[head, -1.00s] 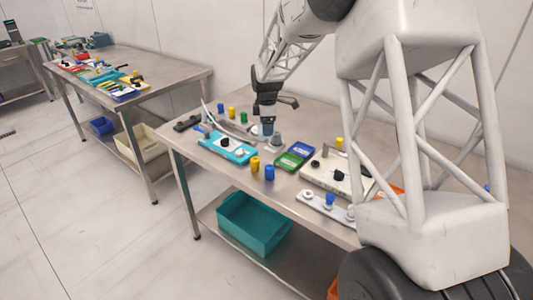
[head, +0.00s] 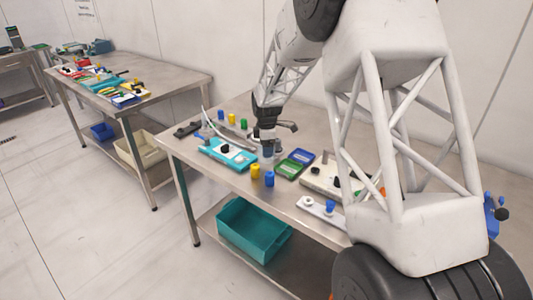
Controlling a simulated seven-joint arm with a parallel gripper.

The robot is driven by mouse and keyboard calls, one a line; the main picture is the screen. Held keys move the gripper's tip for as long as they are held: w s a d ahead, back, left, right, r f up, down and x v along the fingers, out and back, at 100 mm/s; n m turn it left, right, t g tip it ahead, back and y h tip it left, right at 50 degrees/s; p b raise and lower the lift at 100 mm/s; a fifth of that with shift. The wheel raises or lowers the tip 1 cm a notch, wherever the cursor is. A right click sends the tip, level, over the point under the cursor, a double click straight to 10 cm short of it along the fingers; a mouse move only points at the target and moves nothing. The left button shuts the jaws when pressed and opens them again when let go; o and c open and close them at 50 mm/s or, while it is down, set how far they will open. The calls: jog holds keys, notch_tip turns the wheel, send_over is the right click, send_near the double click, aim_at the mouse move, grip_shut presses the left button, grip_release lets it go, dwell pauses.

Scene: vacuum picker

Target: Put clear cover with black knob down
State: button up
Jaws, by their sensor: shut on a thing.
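My gripper (head: 267,138) is over the near table, just behind its front edge, and points down. It is shut on the knob of the clear cover (head: 268,152), which shows as a small grey-blue, see-through shape under the fingers. The black knob is hidden by the fingers. The cover is low over the tabletop, between the teal tray and the green box. I cannot tell whether it touches the table.
The teal tray (head: 228,153) is left of my gripper and the green box (head: 288,169) is right of it. Yellow (head: 255,171) and blue (head: 269,179) cylinders stand close in front. A white tray (head: 318,180) lies farther right. A teal bin (head: 253,232) is on the lower shelf.

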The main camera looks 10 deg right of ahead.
jog(key=shift+f, duration=1.4)
jog(key=o, duration=0.9)
jog(key=shift+f, duration=0.1)
jog(key=shift+o, duration=0.2)
notch_tip(320, 180, up, 12)
jog(key=shift+r, duration=0.15)
